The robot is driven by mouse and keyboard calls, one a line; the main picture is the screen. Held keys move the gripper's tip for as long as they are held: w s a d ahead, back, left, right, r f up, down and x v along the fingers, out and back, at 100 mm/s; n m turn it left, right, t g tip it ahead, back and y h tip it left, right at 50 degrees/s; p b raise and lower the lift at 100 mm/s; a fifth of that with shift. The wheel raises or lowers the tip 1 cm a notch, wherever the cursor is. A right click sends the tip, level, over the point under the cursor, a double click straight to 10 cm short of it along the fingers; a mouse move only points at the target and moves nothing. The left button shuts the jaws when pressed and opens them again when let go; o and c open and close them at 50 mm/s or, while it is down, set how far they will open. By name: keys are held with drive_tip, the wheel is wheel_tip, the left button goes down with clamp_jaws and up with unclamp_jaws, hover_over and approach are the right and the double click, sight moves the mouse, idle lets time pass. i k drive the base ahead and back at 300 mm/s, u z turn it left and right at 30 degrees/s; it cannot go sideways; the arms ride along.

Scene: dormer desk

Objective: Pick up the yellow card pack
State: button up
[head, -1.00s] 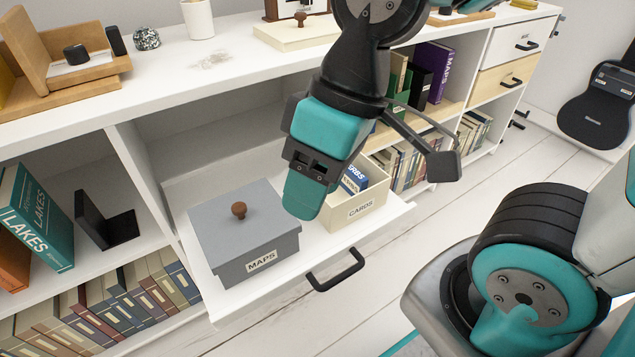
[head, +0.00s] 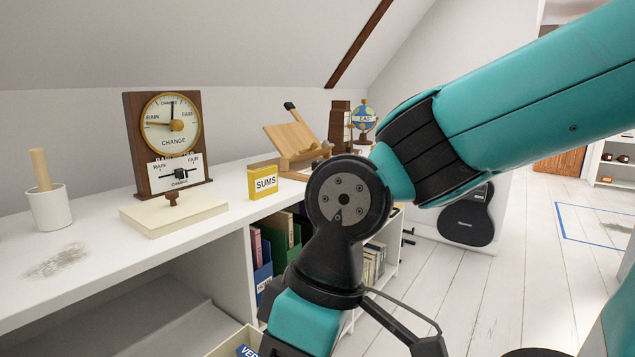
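The yellow card pack (head: 262,182), marked SUMS, stands upright on the white top of the long unit, right of a cream slab. My gripper (head: 303,322) shows only in part at the bottom of the head view, lower and nearer than the pack and apart from it. Its fingertips are below the picture edge, so I cannot see whether they are open or hold anything. A blue pack (head: 247,351) shows in a cream box (head: 226,345) beside my gripper, mostly cut off.
A barometer (head: 170,140) stands behind the cream slab (head: 174,212) with its brown knob. A white cup (head: 50,207) is at left. A wooden stand (head: 292,138) and a globe (head: 363,117) are farther back.

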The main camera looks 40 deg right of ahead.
sight(263, 181)
drive_tip(key=z, duration=1.5)
drive_tip(key=i, duration=0.8)
drive_tip(key=u, duration=1.5)
drive_tip(key=i, duration=0.5)
